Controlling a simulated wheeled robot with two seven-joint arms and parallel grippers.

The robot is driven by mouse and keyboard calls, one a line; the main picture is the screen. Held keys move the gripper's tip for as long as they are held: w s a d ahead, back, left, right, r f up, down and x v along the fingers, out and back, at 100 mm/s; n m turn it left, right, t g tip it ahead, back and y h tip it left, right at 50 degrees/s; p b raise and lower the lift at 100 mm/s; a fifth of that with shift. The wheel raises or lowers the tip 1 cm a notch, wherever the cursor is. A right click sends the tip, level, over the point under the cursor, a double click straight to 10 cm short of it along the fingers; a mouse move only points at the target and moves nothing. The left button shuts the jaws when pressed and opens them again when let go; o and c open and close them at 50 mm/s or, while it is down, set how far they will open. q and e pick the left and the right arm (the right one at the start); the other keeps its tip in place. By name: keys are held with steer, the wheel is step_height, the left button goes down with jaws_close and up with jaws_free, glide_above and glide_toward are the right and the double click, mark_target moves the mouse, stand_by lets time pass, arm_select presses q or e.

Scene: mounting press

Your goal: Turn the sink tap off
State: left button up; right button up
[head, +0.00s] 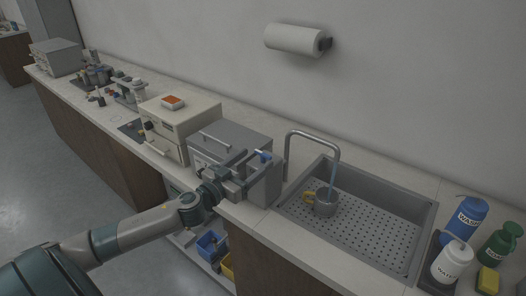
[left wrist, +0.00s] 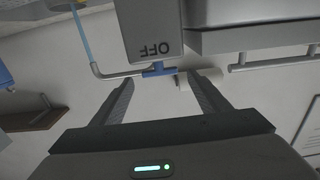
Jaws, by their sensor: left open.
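The sink tap (head: 312,133) is a grey gooseneck pipe, and a blue stream of water (head: 333,181) runs from its spout into a metal mug (head: 325,206) in the sink (head: 432,225). A blue tap handle (head: 265,157) sits at my left gripper (head: 257,166). In the left wrist view the blue handle (left wrist: 159,69) lies just ahead of the gap between the fingertips (left wrist: 158,85), beside a grey block marked OFF (left wrist: 155,30). The fingers are apart and empty; I cannot tell whether they touch the handle. The right gripper is not in view.
A grey box-shaped machine (head: 225,137) stands left of the tap, with a cream machine (head: 180,118) beyond it. Blue (head: 465,220), white (head: 451,262) and green (head: 499,244) bottles stand right of the sink. A paper roll (head: 293,40) hangs on the wall.

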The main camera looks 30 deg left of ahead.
mark_target(262, 154)
arm_select(q)
steer(key=shift+w+d+p, duration=0.15)
steer(key=shift+w+p, duration=0.25)
steer(key=shift+w, duration=0.9)
steer(key=shift+w+d+p, duration=0.1)
steer(key=shift+w+p, duration=0.3)
steer(key=shift+w, duration=0.9)
steer(key=c, duration=1.1)
steer(key=shift+o, duration=0.3)
